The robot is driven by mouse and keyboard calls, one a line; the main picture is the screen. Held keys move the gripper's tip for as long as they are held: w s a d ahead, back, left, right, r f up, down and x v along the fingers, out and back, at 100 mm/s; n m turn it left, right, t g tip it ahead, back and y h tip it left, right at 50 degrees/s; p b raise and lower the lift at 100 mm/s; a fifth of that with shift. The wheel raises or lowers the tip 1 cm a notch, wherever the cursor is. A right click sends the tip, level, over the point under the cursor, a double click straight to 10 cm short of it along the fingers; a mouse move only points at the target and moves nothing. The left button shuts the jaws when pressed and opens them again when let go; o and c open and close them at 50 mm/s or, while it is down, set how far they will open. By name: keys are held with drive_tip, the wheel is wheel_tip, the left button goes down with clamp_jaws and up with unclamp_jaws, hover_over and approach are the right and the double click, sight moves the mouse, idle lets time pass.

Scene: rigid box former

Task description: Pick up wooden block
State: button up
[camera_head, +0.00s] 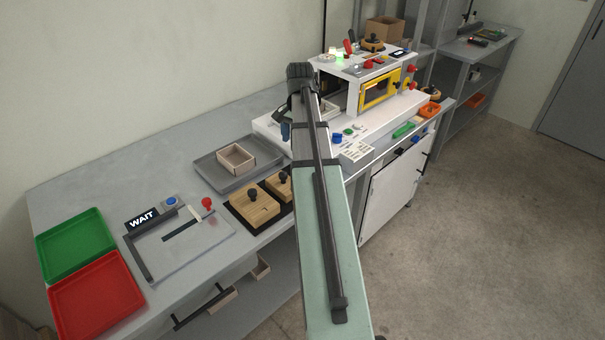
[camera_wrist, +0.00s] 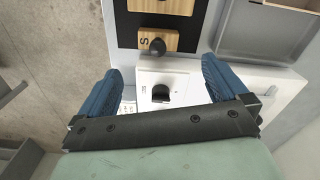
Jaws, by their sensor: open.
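Two light wooden blocks with black knobs sit on a black base on the grey bench. The nearer block (camera_head: 248,212) is fully seen in the head view; the farther block (camera_head: 272,187) is partly hidden by my arm. The wrist view shows a wooden block (camera_wrist: 177,40) marked S, with its round black knob, beyond my fingertips. My gripper (camera_wrist: 161,66) is open and empty, its blue fingers spread either side of a white panel. In the head view my arm hides most of the gripper; a blue finger (camera_head: 286,131) shows.
The white panel (camera_wrist: 180,78) carries a black knob (camera_wrist: 160,93) between my fingers. A grey tray (camera_head: 213,181) with a small open box (camera_head: 236,158) lies beside the blocks. Green (camera_head: 75,243) and red (camera_head: 97,294) trays stand at left. A white machine (camera_head: 350,85) stands behind.

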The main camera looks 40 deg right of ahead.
wheel_tip(320, 180, down, 8)
drive_tip(key=shift+d+r, duration=0.1)
drive_tip(key=shift+r, duration=0.05)
drive_tip(key=shift+s+d+f, duration=0.1)
drive_tip(key=shift+d+f, duration=0.1)
drive_tip(key=shift+f, duration=1.1)
drive_tip(key=shift+s+d+f, duration=0.1)
drive_tip(key=shift+d+f, duration=0.05)
drive_tip(key=shift+f, duration=1.15)
drive_tip(key=c, duration=0.9)
drive_tip(key=shift+o, duration=0.2)
drive_tip(key=shift+r, duration=0.15)
